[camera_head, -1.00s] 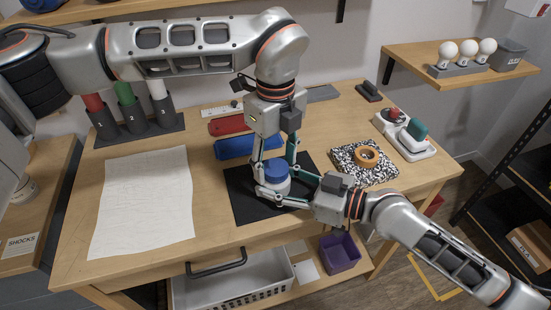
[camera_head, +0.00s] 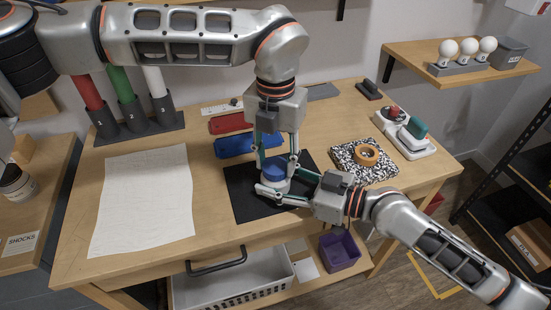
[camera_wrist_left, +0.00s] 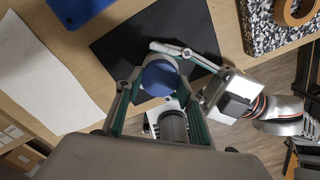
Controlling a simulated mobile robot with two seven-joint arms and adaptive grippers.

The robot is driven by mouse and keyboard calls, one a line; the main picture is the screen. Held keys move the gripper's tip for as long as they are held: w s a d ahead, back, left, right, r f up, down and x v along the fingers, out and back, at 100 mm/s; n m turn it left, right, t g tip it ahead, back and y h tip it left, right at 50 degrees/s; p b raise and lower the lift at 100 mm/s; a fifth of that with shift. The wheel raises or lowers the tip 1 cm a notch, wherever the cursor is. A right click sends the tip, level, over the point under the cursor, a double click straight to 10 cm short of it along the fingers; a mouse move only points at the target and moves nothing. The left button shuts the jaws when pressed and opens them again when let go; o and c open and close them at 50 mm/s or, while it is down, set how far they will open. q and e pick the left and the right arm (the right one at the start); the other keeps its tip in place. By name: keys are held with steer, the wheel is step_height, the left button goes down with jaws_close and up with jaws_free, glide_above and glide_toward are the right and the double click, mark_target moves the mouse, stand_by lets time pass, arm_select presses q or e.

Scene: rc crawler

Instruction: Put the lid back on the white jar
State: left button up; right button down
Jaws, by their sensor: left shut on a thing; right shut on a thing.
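The white jar (camera_head: 274,186) stands upright on a black mat (camera_head: 240,196) with its blue lid (camera_head: 275,168) on top of it. My left gripper (camera_head: 276,170) points down from above and is shut on the blue lid. The lid also shows between the left fingers in the left wrist view (camera_wrist_left: 159,79). My right gripper (camera_head: 276,192) comes in from the right, low over the mat, and is shut on the jar's body. The fingers hide part of the jar, and I cannot tell whether the lid sits fully down.
A blue case (camera_head: 234,145) and a red case (camera_head: 230,123) lie behind the mat. A speckled notebook (camera_head: 378,171) with a tape roll (camera_head: 367,155) lies to the right. A paper sheet (camera_head: 143,200) lies to the left. A tube rack (camera_head: 137,131) stands at the back left.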

arm_select(q)
steer(key=m, duration=0.5)
steer(key=shift+m, duration=0.4)
steer(key=m, duration=0.6)
steer(key=o, duration=1.2)
steer(key=shift+o, duration=0.2)
steer(key=shift+r, duration=2.25)
steer(key=shift+c, duration=0.3)
